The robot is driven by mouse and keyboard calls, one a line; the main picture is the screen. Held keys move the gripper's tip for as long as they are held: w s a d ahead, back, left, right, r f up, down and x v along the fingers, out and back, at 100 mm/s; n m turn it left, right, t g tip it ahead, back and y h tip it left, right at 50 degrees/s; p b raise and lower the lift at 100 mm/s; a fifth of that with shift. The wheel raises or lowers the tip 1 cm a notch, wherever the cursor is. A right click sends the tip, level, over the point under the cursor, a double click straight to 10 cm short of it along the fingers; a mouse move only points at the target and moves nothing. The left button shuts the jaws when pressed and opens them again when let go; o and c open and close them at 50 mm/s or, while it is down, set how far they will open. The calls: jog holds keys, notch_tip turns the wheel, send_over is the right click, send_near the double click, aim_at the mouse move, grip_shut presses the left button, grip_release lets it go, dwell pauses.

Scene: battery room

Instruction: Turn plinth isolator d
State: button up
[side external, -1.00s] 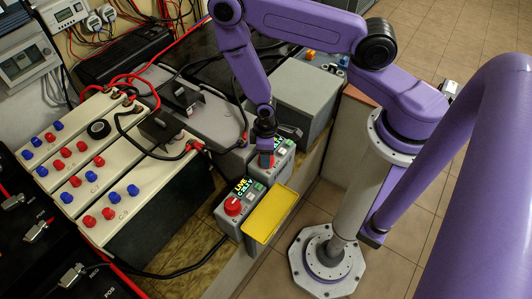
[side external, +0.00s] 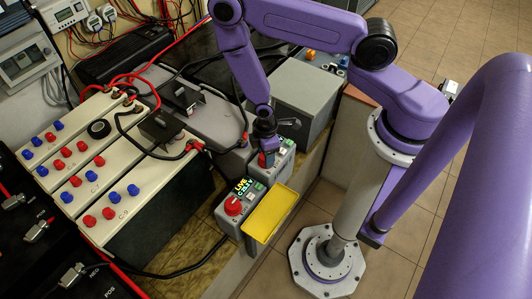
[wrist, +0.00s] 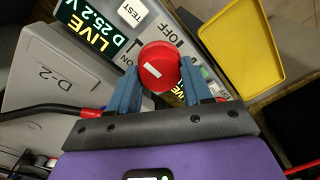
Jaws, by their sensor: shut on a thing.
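Isolator D is a grey box whose display (wrist: 91,30) reads LIVE and D 25.2 V in the wrist view. Its round red knob (wrist: 158,58) has a white mark and sits below the OFF label (wrist: 187,40). My gripper (wrist: 159,72) has its blue fingers on either side of the knob, shut on it. In the side view my gripper (side external: 266,156) reaches down onto isolator D (side external: 284,158), the rear of two boxes on the plinth, and largely hides the knob. I cannot tell the knob's exact angle.
Isolator C (side external: 227,222), with its own red knob (side external: 233,206) and LIVE display, stands in front of isolator D. A yellow tray (side external: 270,214) lies beside it. A grey battery (wrist: 58,85) marked D-2, with cables, is close to my gripper. A large grey box (side external: 300,95) stands behind.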

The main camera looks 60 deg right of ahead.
jog(key=o, duration=1)
jog(key=shift+o, duration=0.2)
jog(key=shift+r, duration=0.1)
notch_tip(320, 180, up, 12)
jog(key=shift+w, duration=0.15)
jog(key=shift+d, duration=0.1)
